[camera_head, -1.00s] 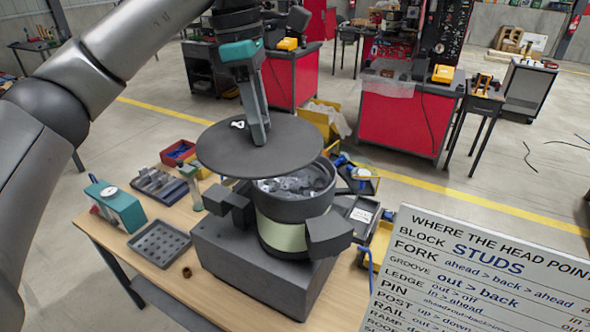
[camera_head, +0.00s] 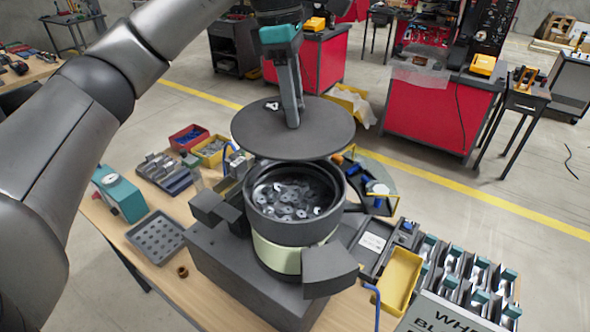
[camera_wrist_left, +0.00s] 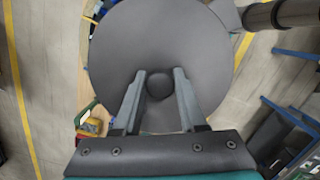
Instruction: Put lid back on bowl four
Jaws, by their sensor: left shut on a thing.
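The lid (camera_head: 325,130) is a flat dark grey disc with a small white mark. My left gripper (camera_head: 292,122) is shut on the lid's knob, and the wrist view (camera_wrist_left: 160,85) shows the round knob between the two fingers. The lid hangs roughly level above the bowl (camera_head: 272,228), over its far side. The bowl is dark with a pale green band and stands upright on a grey block base. Its open top shows several flat metal parts inside. The lid hides part of the bowl's far rim at most. My right gripper is not in view.
Dark grey blocks (camera_head: 330,268) flank the bowl at left and front right. A grey tray with holes (camera_head: 157,238), a teal box (camera_head: 120,192) and a red bin (camera_head: 188,138) lie left on the wooden table. A yellow tray (camera_head: 398,280) and a rack of several parts stand right.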

